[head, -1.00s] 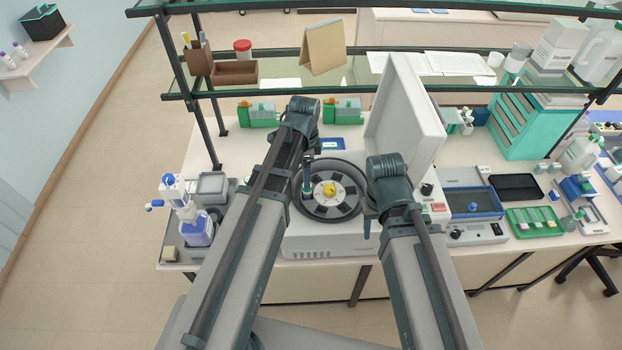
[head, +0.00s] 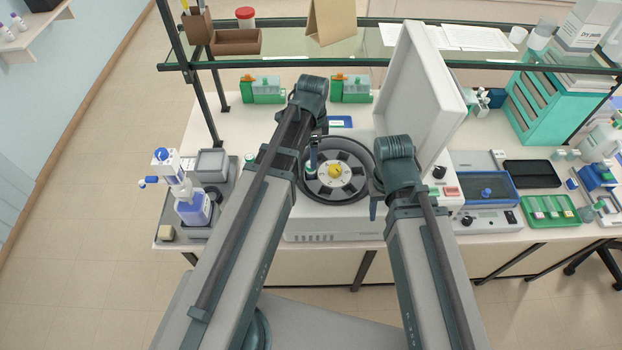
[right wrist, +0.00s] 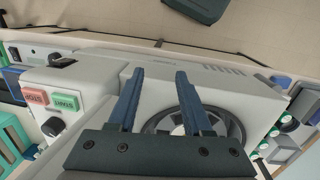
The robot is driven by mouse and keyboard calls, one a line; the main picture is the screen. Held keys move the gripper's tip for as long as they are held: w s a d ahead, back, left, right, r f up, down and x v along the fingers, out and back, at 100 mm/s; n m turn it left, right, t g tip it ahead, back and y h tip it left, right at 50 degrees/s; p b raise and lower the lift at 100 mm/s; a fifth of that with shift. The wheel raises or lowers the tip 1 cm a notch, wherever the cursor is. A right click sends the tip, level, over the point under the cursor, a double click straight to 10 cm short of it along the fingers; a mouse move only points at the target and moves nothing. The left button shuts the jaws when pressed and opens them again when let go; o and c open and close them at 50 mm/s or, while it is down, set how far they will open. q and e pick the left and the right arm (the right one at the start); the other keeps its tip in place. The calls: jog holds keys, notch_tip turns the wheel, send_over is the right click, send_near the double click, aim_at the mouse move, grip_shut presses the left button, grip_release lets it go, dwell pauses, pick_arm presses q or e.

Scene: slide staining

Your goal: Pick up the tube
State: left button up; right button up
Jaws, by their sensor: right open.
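The centrifuge rotor (head: 350,189), a dark ring with a pale hub and yellow knob, sits in the open centrifuge (head: 320,228). My left gripper (head: 313,158) is over the rotor's left side, pointing down. A small pale-and-green shape, perhaps a tube's top (head: 310,172), shows right at its tips; I cannot tell whether the jaws hold it. My right gripper (head: 375,205) is at the rotor's right edge, apart from the left one. In the right wrist view, its two fingers (right wrist: 160,85) are spread and empty above the centrifuge's top, partly covering the rotor.
The raised centrifuge lid (head: 420,80) stands behind my right arm. Green-capped tubes (right wrist: 285,118) are beside the centrifuge in the wrist view. A bottle dispenser (head: 190,200) stands on the left, a blue-topped device (head: 487,192) on the right. A glass shelf (head: 290,52) spans the back.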

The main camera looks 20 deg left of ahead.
aim_at(310, 170)
pick_arm(q)
jog(key=shift+f+b, duration=1.2)
jog(key=shift+f, duration=0.55)
jog(key=f+b, duration=0.5)
jog(key=shift+a+f, duration=0.15)
jog(key=shift+a, duration=0.15)
grip_shut()
